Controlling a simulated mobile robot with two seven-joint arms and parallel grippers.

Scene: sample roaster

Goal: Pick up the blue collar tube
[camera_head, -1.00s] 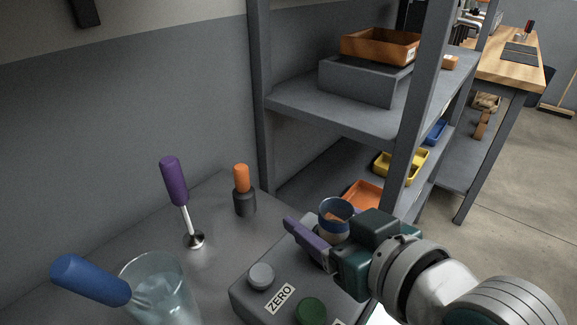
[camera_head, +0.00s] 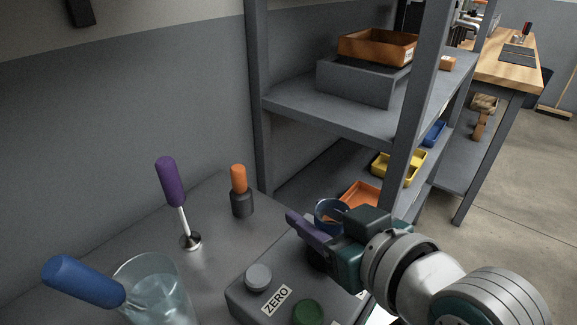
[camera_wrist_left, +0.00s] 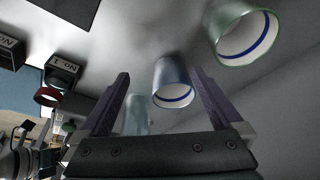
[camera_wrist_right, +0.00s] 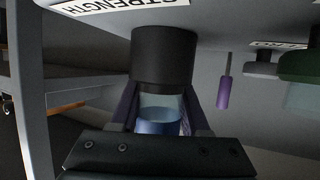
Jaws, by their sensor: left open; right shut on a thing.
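A clear tube with a blue collar (camera_head: 329,207) is at my right gripper (camera_head: 312,229) in the head view, over the back of the grey box. In the right wrist view my purple fingers are shut on the blue-collared tube (camera_wrist_right: 158,122). A black cylinder (camera_wrist_right: 164,58) covers its far end there; I cannot tell whether they touch. My left gripper (camera_wrist_left: 158,76) is open and empty, outside the head view. Its wrist view shows a glassy tube with a blue ring (camera_wrist_left: 173,72) beyond the fingertips and a green-tinted one (camera_wrist_left: 238,30) to the right.
The grey box (camera_head: 240,297) carries a ZERO label and knobs. A glass (camera_head: 155,292) with a blue-handled tool (camera_head: 82,280), a purple-handled tool (camera_head: 170,183) and an orange-topped holder (camera_head: 240,192) stand left of it. A shelf post (camera_head: 412,130) rises behind my right gripper.

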